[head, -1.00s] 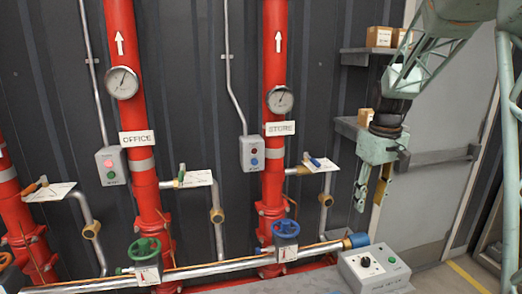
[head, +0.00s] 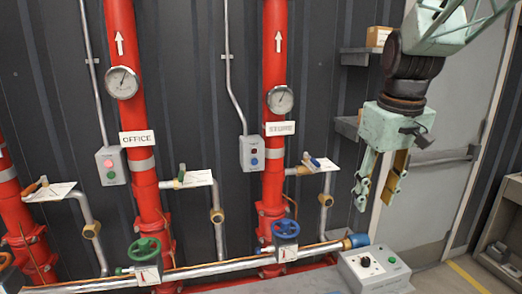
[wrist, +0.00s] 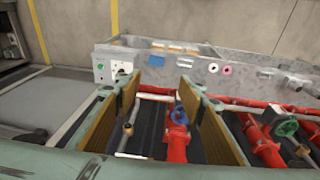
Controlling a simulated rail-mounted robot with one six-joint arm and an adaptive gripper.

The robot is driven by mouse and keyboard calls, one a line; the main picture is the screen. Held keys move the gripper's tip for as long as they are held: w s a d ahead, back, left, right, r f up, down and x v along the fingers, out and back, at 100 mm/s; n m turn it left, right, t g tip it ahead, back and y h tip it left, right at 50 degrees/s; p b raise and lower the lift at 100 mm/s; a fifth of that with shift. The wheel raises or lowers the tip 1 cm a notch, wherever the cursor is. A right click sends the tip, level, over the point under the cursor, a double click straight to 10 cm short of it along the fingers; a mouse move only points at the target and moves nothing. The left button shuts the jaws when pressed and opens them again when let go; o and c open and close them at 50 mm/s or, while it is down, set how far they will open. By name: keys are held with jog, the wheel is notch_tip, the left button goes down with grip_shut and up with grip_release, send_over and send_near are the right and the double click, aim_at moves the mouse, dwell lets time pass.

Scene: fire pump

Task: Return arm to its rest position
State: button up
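My gripper (head: 376,196) hangs at the right in the head view, pointing down, in front of the wall and the door edge. Its two fingers are apart and nothing is between them. In the wrist view the gripper (wrist: 160,118) also shows two separated fingers with tan inner pads. It touches nothing that I can see. The arm above it reaches in from the top right.
Red pipes labelled OFFICE (head: 137,138) and STORE (head: 281,129) stand left of my gripper. A green valve wheel (head: 144,248), a blue valve wheel (head: 286,229) and a grey control box (head: 374,272) are lower. Wall shelves (head: 354,57) are behind the arm.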

jog(key=s+a+m+t, duration=0.1)
jog(key=s+a, duration=0.2)
jog(key=s, duration=1.3)
jog(key=s+a+r+m, duration=0.1)
jog(key=s+a, duration=0.3)
jog(key=s, duration=1.1)
jog(key=shift+s+r+t, duration=0.15)
jog(key=shift+s+t, duration=0.25)
jog(key=shift+d, duration=0.15)
